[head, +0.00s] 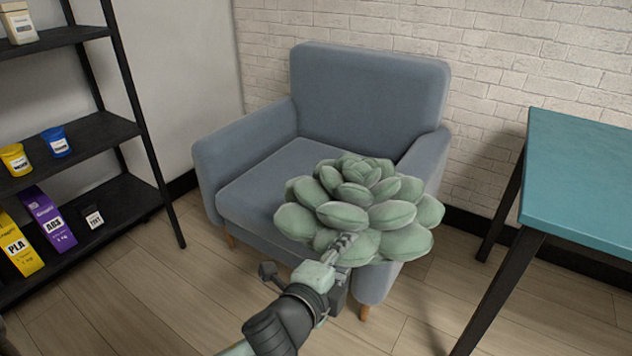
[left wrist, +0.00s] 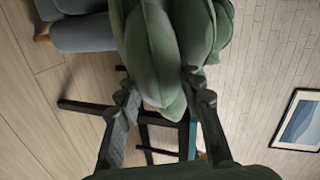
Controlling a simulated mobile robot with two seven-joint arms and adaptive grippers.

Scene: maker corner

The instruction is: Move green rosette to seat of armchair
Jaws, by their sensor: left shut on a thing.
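The green rosette (head: 352,205) is a large, plump succulent shape with thick grey-green leaves. My left gripper (head: 343,245) is shut on the rosette's near lower leaves. In the left wrist view the two fingers (left wrist: 163,90) close around a leaf of the rosette (left wrist: 160,45). In the head view the rosette overlaps the right front of the blue-grey armchair (head: 370,95) and hides part of its seat (head: 265,185). I cannot tell whether it touches the chair. The left part of the seat is bare. My right gripper is not in view.
A black shelf (head: 90,140) with tubs and boxes stands at the left. A teal-topped table (head: 580,180) stands at the right. The armchair's armrests (head: 225,150) flank the seat. Wooden floor (head: 130,300) is clear at the front left.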

